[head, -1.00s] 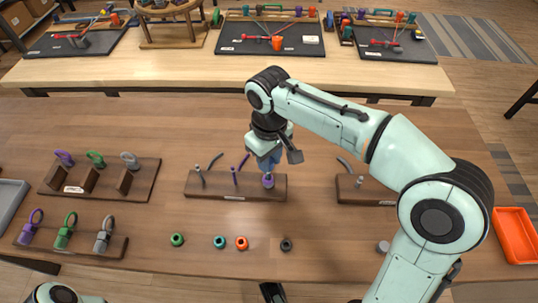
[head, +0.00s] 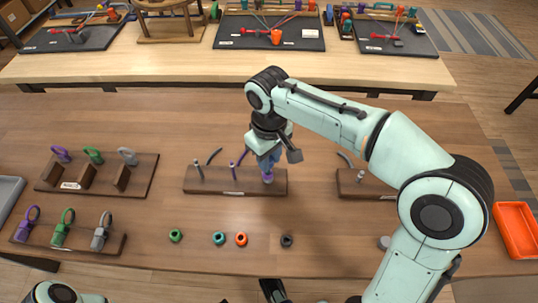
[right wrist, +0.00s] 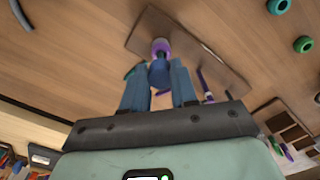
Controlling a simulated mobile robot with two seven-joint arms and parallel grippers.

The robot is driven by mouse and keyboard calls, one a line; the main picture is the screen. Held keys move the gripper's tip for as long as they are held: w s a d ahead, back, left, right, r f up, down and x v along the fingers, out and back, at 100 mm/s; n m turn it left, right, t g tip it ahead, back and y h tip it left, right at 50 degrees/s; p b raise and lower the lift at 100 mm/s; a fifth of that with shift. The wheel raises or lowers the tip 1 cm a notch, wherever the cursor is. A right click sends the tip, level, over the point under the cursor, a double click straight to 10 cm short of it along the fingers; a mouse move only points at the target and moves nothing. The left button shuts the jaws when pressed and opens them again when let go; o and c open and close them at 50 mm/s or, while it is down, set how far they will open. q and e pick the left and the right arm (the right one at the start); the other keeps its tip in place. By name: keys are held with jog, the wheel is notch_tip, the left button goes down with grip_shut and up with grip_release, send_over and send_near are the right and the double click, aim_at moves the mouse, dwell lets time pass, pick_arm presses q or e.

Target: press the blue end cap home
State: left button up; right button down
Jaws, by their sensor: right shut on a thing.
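My right gripper (head: 268,165) points down over the right end of the middle dark wooden board (head: 220,181). In the right wrist view its two blue-grey fingers are closed around the blue end cap (right wrist: 160,74). The cap sits in line with a purple-and-white piece (right wrist: 161,47) on the board, and the two appear to touch. How far the cap is seated cannot be told. The purple piece (head: 267,178) also shows under the fingers in the head view, where the fingers mostly hide the cap.
Two more posts with cords stand on the same board, left of my gripper. Green (head: 176,235), teal (head: 219,238), orange (head: 241,239) and dark (head: 287,240) rings lie in front. Another board (head: 370,183) is at right, partly behind my arm. An orange tray (head: 516,229) lies far right.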

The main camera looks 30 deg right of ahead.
jog(key=shift+f, duration=0.15)
jog(key=shift+c, duration=2.4)
grip_release()
notch_tip(320, 180, up, 4)
jog(key=p, duration=0.4)
jog(key=shift+r+p, duration=0.25)
jog(key=shift+p, duration=0.1)
jog(key=shift+r+p, duration=0.8)
pick_arm(q)
jog(key=shift+g, duration=0.4)
jog(key=r, duration=0.1)
jog(key=s+r, duration=0.1)
jog(key=r, duration=0.3)
jog(key=shift+s, duration=0.3)
